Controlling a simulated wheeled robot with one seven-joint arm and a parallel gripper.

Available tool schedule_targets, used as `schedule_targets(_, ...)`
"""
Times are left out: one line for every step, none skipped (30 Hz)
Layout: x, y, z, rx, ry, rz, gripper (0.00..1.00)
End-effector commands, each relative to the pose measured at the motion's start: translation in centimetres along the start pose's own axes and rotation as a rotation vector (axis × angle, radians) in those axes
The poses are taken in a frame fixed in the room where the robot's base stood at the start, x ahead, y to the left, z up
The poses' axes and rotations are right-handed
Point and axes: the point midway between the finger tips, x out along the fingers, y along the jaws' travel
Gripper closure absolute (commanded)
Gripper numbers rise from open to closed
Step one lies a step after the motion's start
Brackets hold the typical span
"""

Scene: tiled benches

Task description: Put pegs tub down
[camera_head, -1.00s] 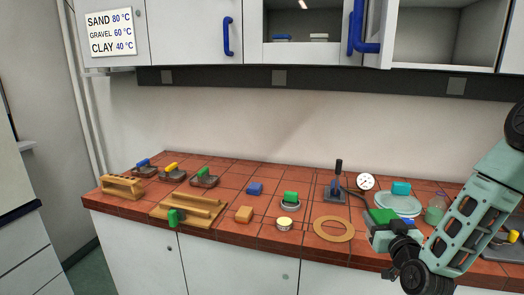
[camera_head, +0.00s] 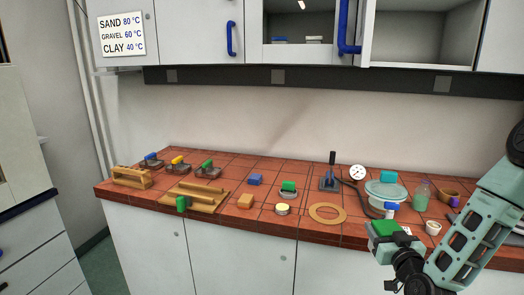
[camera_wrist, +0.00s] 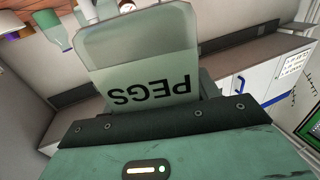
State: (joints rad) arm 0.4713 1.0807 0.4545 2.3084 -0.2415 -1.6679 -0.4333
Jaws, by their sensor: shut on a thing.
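My gripper (camera_head: 390,240) is at the front edge of the tiled bench (camera_head: 250,222), right of the cork-coloured ring. In the wrist view my gripper (camera_wrist: 155,125) is shut on the pegs tub (camera_wrist: 135,48), a pale grey-green tub. Its label PEGS reads upside down there. In the head view a bright green patch shows at my gripper; I cannot tell whether it is part of the tub. The tub's base and any contact with the bench are hidden.
A blue-topped item (camera_head: 391,207), a white cup (camera_head: 433,228), a round pale container (camera_head: 386,191) and a green bottle (camera_head: 421,196) crowd the right side. The flat ring (camera_head: 328,213) lies left of my gripper. Bare tiles show between the ring and the yellow-topped tin (camera_head: 282,209).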

Motion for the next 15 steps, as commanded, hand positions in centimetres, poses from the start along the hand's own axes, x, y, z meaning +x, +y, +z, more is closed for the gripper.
schedule_targets(-0.3, 0.2, 0.7, 0.003, -0.002, 0.0, 0.68)
schedule_targets(-0.4, 0.3, 1.1, 0.002, -0.003, -0.001, 0.68)
schedule_targets(-0.7, 0.4, 1.6, 0.003, -0.003, -0.005, 0.68)
schedule_targets(-0.9, 0.5, 2.0, 0.004, -0.004, -0.006, 0.68)
schedule_targets(-1.1, 0.6, 2.4, 0.003, -0.003, -0.008, 0.68)
schedule_targets(-1.4, 0.7, 3.0, 0.003, -0.004, -0.011, 0.68)
schedule_targets(-1.7, 0.8, 3.4, 0.004, -0.004, -0.014, 0.68)
schedule_targets(-2.0, 0.9, 4.0, 0.004, -0.004, -0.015, 0.68)
schedule_targets(-2.4, 1.0, 4.7, 0.006, -0.006, -0.019, 0.68)
schedule_targets(-2.8, 1.1, 5.3, 0.005, -0.005, -0.022, 0.68)
schedule_targets(-3.2, 1.2, 6.0, 0.007, -0.005, -0.025, 0.68)
schedule_targets(-3.9, 1.3, 6.9, 0.008, -0.006, -0.029, 0.68)
schedule_targets(-4.5, 1.4, 7.7, 0.008, -0.007, -0.033, 0.68)
schedule_targets(-5.1, 1.4, 8.4, 0.01, -0.007, -0.036, 0.68)
schedule_targets(-6.0, 1.4, 9.4, 0.01, -0.008, -0.039, 0.68)
